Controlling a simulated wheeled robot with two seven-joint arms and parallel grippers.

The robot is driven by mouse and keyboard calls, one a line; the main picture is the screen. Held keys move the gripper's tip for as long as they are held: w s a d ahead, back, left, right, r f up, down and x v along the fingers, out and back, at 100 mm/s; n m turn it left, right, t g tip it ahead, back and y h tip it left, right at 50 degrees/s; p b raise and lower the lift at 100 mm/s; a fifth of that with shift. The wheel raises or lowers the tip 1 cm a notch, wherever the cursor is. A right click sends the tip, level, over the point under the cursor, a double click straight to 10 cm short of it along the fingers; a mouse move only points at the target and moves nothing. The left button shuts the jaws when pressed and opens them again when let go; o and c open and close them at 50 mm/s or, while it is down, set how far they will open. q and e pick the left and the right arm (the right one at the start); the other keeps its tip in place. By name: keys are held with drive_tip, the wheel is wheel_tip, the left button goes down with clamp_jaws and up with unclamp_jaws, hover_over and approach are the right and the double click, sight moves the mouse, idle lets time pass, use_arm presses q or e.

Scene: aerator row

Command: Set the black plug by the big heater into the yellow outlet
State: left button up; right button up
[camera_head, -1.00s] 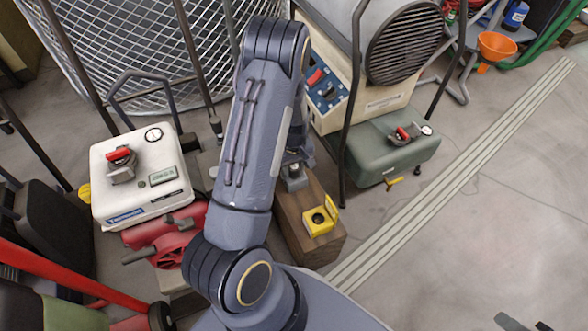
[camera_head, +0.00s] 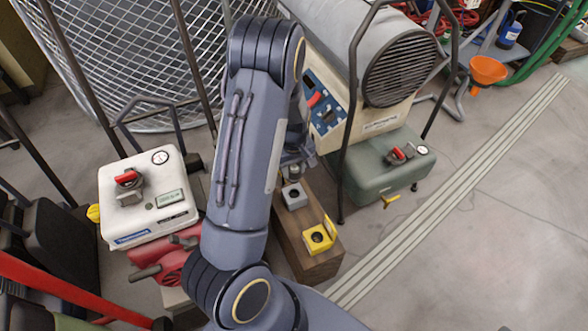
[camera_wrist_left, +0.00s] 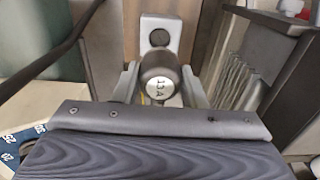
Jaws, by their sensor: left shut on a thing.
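The black plug (camera_wrist_left: 158,66) is held between the two fingers of my left gripper (camera_wrist_left: 160,88); its round end with a pale label faces the wrist camera. In the head view, my left gripper (camera_head: 296,158) is near the far end of the wooden block, mostly hidden by my arm. The yellow outlet (camera_head: 318,238), with its lid raised, sits on the block's near end, apart from the gripper. A grey outlet (camera_head: 294,197) sits between them; a grey plate with a dark round hole (camera_wrist_left: 160,38) shows beyond the plug. The big heater (camera_head: 375,65) stands behind.
The wooden block (camera_head: 295,245) carries the outlets. A green tank (camera_head: 370,172) with a red-handled valve is to the right, and a white box (camera_head: 150,205) with a gauge to the left. Dark metal frame bars stand close by. The floor at right is open.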

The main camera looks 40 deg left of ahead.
use_arm(q)
drive_tip(key=shift+f, duration=0.1)
drive_tip(key=shift+f+b, duration=0.3)
drive_tip(key=shift+f, duration=0.1)
drive_tip(key=shift+d, duration=0.1)
drive_tip(key=shift+s+d+r, duration=0.1)
drive_tip(key=shift+s+d, duration=0.2)
drive_tip(key=shift+d, duration=0.3)
drive_tip(key=s+d+p, duration=0.3)
drive_tip(key=s+d, duration=0.4)
drive_tip(key=d, duration=0.6)
drive_tip(key=shift+d, duration=0.35)
